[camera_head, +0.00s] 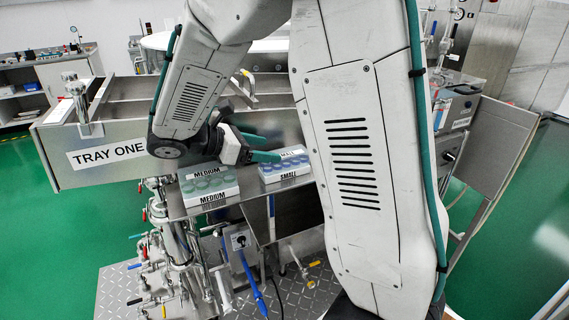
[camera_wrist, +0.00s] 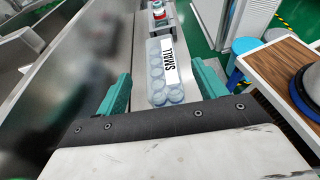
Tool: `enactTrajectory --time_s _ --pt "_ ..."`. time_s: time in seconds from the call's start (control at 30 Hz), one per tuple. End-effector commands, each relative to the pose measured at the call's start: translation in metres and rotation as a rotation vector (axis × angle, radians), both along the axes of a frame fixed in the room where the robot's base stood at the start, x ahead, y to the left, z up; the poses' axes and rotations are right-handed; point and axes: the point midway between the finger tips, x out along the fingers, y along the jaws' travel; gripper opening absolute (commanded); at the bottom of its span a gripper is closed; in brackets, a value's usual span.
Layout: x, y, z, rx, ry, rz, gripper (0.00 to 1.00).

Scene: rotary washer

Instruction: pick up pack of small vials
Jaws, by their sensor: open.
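The pack of small vials (camera_head: 284,172) is a white box labelled SMALL with round blue-tinted vials. It sits on a narrow metal shelf below the tray front. In the wrist view the pack (camera_wrist: 158,88) lies between and beyond my two green fingers, its SMALL label facing up on the right side. My gripper (camera_head: 262,147) is open and empty, above and slightly left of the pack in the head view; the open fingers also show in the wrist view (camera_wrist: 162,88). My arm hides the area right of the pack.
A pack labelled MEDIUM (camera_head: 209,187) stands on the same shelf (camera_head: 176,205) to the left of the small pack. A metal tray labelled TRAY ONE (camera_head: 70,170) rises behind. Pipes and valves (camera_head: 165,240) stand below the shelf. A wooden-topped table (camera_wrist: 285,75) is at right in the wrist view.

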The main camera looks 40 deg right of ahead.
Motion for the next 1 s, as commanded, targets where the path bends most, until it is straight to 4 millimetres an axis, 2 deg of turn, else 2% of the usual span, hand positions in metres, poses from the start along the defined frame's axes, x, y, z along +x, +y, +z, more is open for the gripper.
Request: enactTrajectory --time_s 0.17,0.4,0.67,0.83,0.87,1.0 --pt "-0.005 -0.015 -0.006 0.001 0.0 -0.003 0.7" --pt "-0.014 -0.046 -0.02 0.002 -0.001 -0.004 0.7" --pt "-0.015 -0.05 -0.022 0.002 -0.002 -0.002 0.7" --pt "-0.015 -0.05 -0.022 0.002 -0.002 -0.002 0.23" --pt "-0.015 -0.05 -0.022 0.002 -0.002 -0.002 0.19" --pt "-0.015 -0.05 -0.021 0.002 -0.002 -0.002 0.19"
